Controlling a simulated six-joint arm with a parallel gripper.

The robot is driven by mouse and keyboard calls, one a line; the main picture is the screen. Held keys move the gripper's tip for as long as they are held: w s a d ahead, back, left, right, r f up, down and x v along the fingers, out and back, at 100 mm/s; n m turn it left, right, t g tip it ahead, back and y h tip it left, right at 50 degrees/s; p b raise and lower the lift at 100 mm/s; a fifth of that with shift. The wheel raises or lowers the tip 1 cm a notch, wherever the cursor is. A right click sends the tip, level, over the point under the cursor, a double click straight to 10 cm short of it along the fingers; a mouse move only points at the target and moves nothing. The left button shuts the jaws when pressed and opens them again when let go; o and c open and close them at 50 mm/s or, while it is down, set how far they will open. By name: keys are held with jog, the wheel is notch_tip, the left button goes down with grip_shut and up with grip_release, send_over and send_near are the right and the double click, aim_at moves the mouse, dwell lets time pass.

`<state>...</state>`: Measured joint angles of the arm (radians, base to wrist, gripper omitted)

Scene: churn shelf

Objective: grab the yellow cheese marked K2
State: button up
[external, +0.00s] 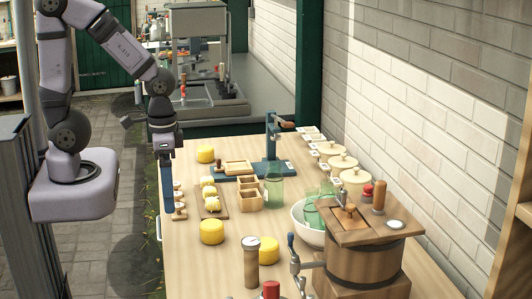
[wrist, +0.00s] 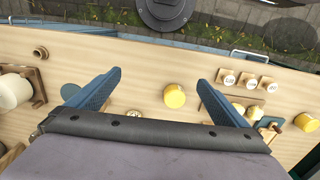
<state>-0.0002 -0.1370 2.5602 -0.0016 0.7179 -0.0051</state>
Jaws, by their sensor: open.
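Three yellow cheeses show in the external view: one at the far left of the table (external: 205,154), one near the left edge (external: 212,231), and one (external: 263,250) partly behind a dial-topped cylinder. No K2 mark is readable on any of them. My gripper (external: 168,208) is open and empty, its blue fingers pointing down above the left table edge. In the wrist view the gripper (wrist: 159,78) has its fingers wide apart. A yellow cheese (wrist: 174,96) appears between them in the picture, apart from both; another cheese (wrist: 305,122) is at the far right.
Small white-topped wooden pieces (wrist: 249,80) and a board with yellow lumps (external: 211,206) lie near the cheeses. The dial-topped cylinder (external: 251,270) and a wooden churn (external: 362,262) stand at the front. A blue-framed press (external: 272,140) stands farther back.

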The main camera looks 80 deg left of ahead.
aim_at(266, 251)
jog(key=c, duration=0.6)
jog(key=shift+o, duration=0.2)
jog(key=shift+f, duration=0.1)
